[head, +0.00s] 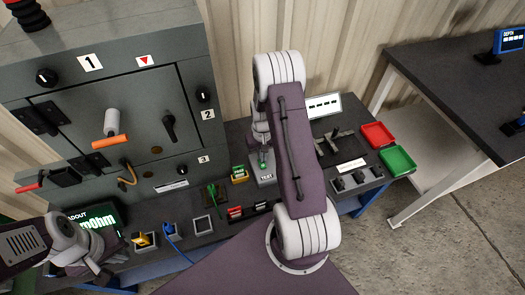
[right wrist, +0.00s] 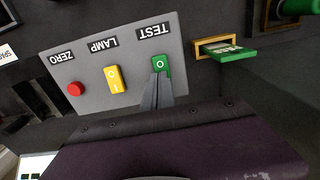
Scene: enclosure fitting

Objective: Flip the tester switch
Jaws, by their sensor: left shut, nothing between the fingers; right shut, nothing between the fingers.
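The tester's grey panel (right wrist: 85,70) carries a green rocker switch (right wrist: 161,66) labelled TEST, with an O mark visible on it. In the head view the green switch (head: 262,164) sits at the panel's far end, partly covered by my right arm. My right gripper (right wrist: 159,80) is shut and empty, its fingertips at the lower edge of the green switch. I cannot tell whether they touch it. My left gripper (head: 106,274) is shut and empty at the lower left, near the bench's front edge, well away from the switch.
A yellow LAMP rocker (right wrist: 114,79) and a red ZERO button (right wrist: 75,89) share the panel. A yellow slot with a green card (right wrist: 230,53) lies beside it. The grey cabinet (head: 150,90) stands at the left. Red (head: 377,134) and green (head: 397,159) trays sit at the right.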

